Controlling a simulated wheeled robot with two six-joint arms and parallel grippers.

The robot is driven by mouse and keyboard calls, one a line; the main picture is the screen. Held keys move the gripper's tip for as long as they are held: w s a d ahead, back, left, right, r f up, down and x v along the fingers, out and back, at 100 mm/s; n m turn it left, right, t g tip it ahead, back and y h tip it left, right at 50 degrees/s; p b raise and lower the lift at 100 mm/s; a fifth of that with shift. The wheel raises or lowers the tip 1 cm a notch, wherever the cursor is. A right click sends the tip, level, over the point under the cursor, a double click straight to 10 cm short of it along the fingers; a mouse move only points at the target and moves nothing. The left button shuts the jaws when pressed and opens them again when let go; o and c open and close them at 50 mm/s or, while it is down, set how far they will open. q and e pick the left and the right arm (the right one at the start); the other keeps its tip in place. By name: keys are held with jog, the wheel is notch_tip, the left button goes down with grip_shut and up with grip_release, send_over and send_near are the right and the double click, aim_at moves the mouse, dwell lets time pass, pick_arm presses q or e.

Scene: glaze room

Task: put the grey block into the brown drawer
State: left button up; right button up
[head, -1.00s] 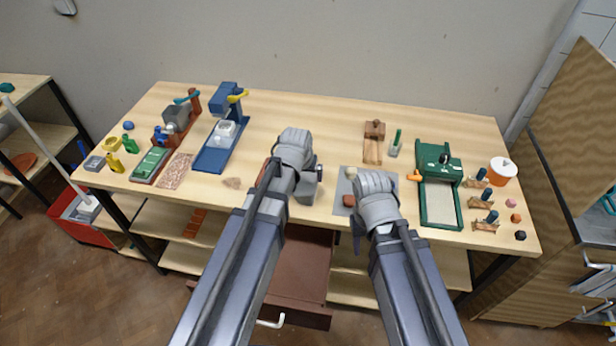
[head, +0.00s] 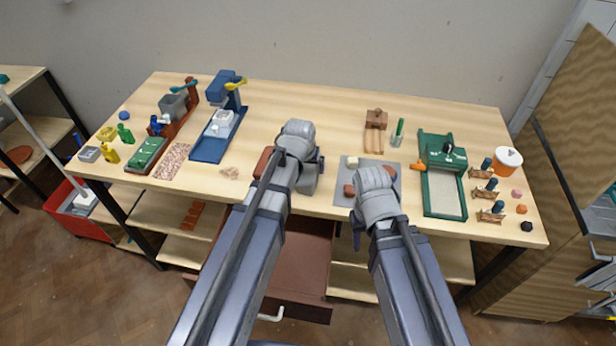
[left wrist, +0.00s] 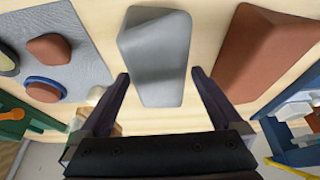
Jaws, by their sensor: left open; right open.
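The grey block (left wrist: 160,55) lies on the wooden tabletop in the left wrist view, with a slanted side face. My left gripper (left wrist: 160,78) is open, with one finger on each side of the block's near part. I see no clear finger contact. In the head view my left arm and gripper (head: 308,176) largely cover this spot. The brown drawer (head: 303,258) is pulled open under the table's front edge, partly hidden by my left arm; its pale handle is at the front. My right gripper (head: 357,232) is open near the table's front edge; its fingers are barely visible.
A red-brown block (head: 262,161) lies close beside the grey one. A grey mat (head: 377,166) with small pieces lies to the right. A green tray device (head: 442,190) stands farther right, a blue stand (head: 212,148) at left. The back middle of the table is clear.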

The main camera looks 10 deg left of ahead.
aim_at(309, 171)
pick_arm(q)
jog(key=b+x, duration=0.3)
jog(key=x, duration=0.1)
jog(key=shift+d, duration=0.15)
jog(key=shift+r, duration=0.1)
jog(key=shift+f, duration=0.3)
jog(key=shift+c, duration=0.4)
grip_shut()
dwell(0.7)
